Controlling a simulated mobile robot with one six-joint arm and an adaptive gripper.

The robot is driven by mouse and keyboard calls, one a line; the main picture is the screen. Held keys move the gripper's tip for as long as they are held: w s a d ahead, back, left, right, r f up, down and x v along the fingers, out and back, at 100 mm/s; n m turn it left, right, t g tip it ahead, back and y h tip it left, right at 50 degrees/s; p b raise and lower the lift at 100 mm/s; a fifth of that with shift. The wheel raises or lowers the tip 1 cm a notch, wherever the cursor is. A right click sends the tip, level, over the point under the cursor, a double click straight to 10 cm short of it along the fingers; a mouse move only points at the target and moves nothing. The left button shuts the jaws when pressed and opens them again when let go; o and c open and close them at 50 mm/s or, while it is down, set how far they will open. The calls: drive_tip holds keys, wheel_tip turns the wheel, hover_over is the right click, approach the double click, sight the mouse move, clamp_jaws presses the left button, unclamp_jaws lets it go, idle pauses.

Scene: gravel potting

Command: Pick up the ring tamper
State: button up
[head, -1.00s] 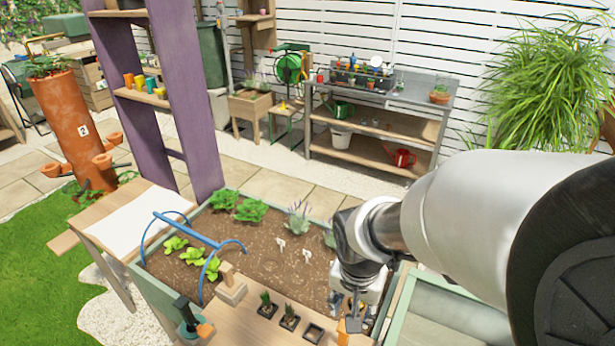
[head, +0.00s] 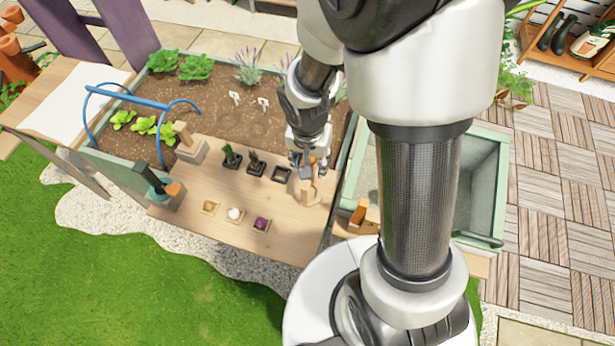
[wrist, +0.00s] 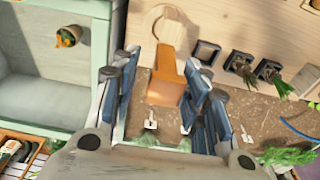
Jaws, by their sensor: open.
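In the wrist view, a brown wooden handle (wrist: 167,85), which looks like part of the ring tamper, lies between my fingers. It points towards the palm. A pale round wooden shape (wrist: 163,28) is at its far end; I cannot tell whether it is the tamper or its stand. My gripper (wrist: 163,80) is open, with one finger on each side of the handle, and contact is not clear. In the head view my gripper (head: 307,162) is low over the right end of the wooden board. A pale wooden piece (head: 312,192) shows just below it, partly hidden.
Small dark pots (head: 256,165) with plants stand left of my gripper, next to an empty one (head: 281,174). Three small square trays (head: 235,214) lie in front. Wooden holder blocks (head: 191,148) stand at the left. A green-rimmed bin (head: 470,190) is on the right.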

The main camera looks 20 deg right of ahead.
drive_tip(key=f+b, duration=0.1)
drive_tip(key=f, duration=0.2)
drive_tip(key=f+b, duration=0.1)
drive_tip(key=f, duration=0.1)
drive_tip(key=shift+w+f+b, duration=0.15)
drive_tip(key=shift+w+b, duration=0.15)
drive_tip(key=shift+w, duration=0.05)
clamp_jaws()
